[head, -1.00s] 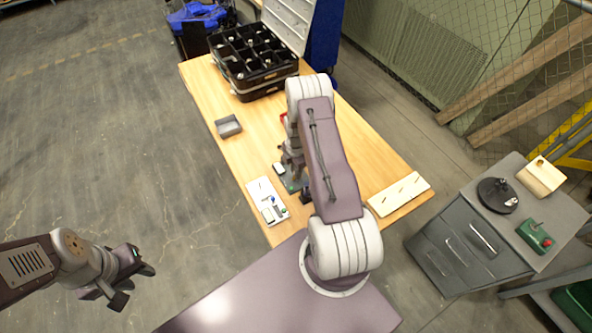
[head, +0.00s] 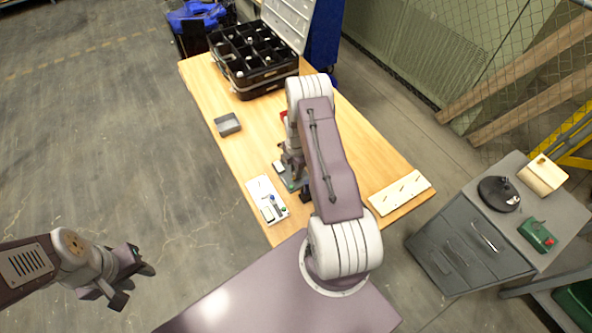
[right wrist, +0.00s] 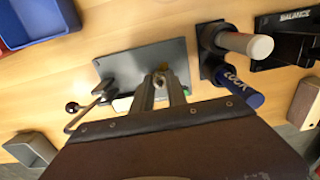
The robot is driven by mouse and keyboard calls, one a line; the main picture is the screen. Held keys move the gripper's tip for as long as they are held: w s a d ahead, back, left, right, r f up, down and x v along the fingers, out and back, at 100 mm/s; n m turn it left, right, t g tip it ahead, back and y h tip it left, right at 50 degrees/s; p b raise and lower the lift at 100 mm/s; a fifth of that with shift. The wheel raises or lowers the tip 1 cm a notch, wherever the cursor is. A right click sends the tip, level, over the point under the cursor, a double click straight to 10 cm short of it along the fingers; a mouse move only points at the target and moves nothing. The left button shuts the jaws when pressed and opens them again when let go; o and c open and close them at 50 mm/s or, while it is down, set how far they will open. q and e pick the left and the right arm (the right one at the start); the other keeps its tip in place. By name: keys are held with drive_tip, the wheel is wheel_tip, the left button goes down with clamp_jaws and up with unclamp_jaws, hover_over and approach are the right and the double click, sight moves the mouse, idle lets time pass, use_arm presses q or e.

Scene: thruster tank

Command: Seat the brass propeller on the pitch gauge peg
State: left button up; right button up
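In the right wrist view, my right gripper (right wrist: 161,80) points down over a dark grey plate (right wrist: 118,68), its two fingers close together. A small brass-coloured bit (right wrist: 165,69) shows at the fingertips; I cannot tell whether it is the propeller or whether it is held. No peg can be made out, as the fingers and gripper body hide much of the plate. In the head view, my right arm covers most of this area. My left gripper (head: 133,283) is open and empty, off the table at lower left.
A black stand with a pale-tipped post (right wrist: 250,45) and a blue LOCK cylinder (right wrist: 238,88) is close on the right, beside a BALANCE block (right wrist: 290,45). A dark-knobbed lever (right wrist: 73,107) and grey tray (right wrist: 30,150) lie left. A black compartment case (head: 255,65) stands at the back.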

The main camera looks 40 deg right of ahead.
drive_tip(key=o, duration=0.5)
wheel_tip(320, 180, up, 9)
drive_tip(key=shift+r+b, duration=0.1)
drive_tip(key=shift+b, duration=0.65)
wheel_tip(320, 180, up, 4)
drive_tip(key=p, duration=0.3)
